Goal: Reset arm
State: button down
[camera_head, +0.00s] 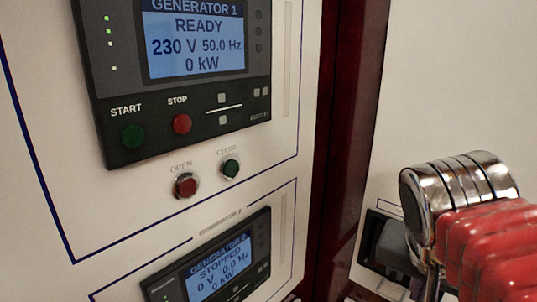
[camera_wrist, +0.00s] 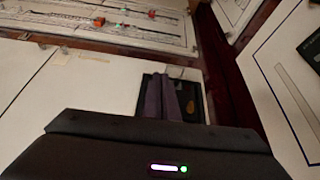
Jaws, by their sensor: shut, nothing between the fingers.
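My gripper (camera_wrist: 164,80) shows in the wrist view, its two dark fingers together with nothing between them. The fingers lie in line with a dark square recess (camera_wrist: 190,102) in a white panel. I cannot tell whether they are in it or in front of it. A small brownish thing (camera_wrist: 189,110) shows inside the recess, right of the fingers. Glossy red and chrome parts cover the lower right of the head view.
In the head view, the generator 1 display (camera_head: 195,42) reads READY, 230 V, 50.0 Hz, 0 kW. The generator 2 display (camera_head: 222,268) reads STOPPED. A red OPEN button (camera_head: 186,186) and a green CLOSE button (camera_head: 230,168) sit between them. A dark red post (camera_head: 350,110) divides the panels.

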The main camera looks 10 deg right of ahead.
jog(key=w+a+f+n+t+y, duration=0.2)
jog(key=a+f+n+y, duration=0.2)
jog(key=a+f+n, duration=0.5)
notch_tip(320, 180, down, 2)
jog(key=a, duration=0.2)
jog(key=shift+a+f, duration=0.15)
jog(key=shift+a, duration=0.2)
